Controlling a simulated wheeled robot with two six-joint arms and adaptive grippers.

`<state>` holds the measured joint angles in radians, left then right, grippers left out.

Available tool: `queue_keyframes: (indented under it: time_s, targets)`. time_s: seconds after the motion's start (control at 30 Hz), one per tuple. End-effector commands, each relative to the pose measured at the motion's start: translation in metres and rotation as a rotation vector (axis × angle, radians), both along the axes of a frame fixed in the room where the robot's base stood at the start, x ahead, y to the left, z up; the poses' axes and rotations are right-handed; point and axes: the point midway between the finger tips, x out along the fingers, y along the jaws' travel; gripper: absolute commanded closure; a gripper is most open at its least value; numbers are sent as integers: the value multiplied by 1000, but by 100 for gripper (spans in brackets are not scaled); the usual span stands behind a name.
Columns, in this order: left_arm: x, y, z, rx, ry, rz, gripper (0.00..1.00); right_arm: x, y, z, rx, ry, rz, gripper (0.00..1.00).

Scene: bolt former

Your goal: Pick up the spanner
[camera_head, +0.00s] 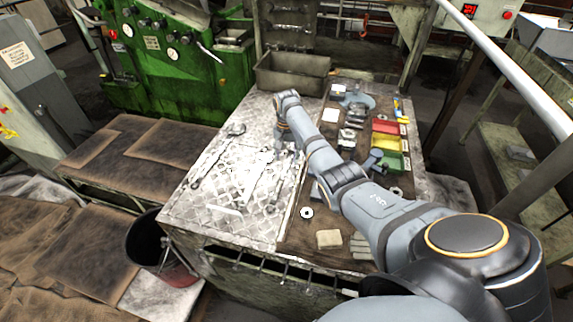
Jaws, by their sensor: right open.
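A long spanner (216,152) lies flat on the left part of the metal bench top, slanting from upper right to lower left. Another slender, spanner-like tool (275,188) lies closer to the middle of the plate, just below my right gripper. My right gripper (286,154) points down over the bench plate, with its fingers apart and nothing visible between them. It is to the right of the long spanner. Its exact height above the plate is hard to tell. My left gripper is not in view.
The bench (185,213) also holds red and yellow bins (388,143), a ring (307,212), blocks (329,238) and small parts on its right side. A grey open box (291,75) stands at the back edge. A dark bucket (146,241) stands at the front left.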

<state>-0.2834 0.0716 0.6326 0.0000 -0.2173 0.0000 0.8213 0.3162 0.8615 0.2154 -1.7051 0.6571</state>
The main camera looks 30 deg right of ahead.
Motion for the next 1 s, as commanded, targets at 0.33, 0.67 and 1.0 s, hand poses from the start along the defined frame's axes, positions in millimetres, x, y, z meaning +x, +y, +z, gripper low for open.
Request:
queue_keyframes:
  time_s: [0.33,0.67,1.0]
  targets:
    - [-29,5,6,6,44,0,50,0,0,-31,0,0,1,47]
    - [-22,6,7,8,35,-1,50,0,0,-31,0,0,0,78]
    - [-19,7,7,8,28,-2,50,0,0,-31,-1,-1,0,100]
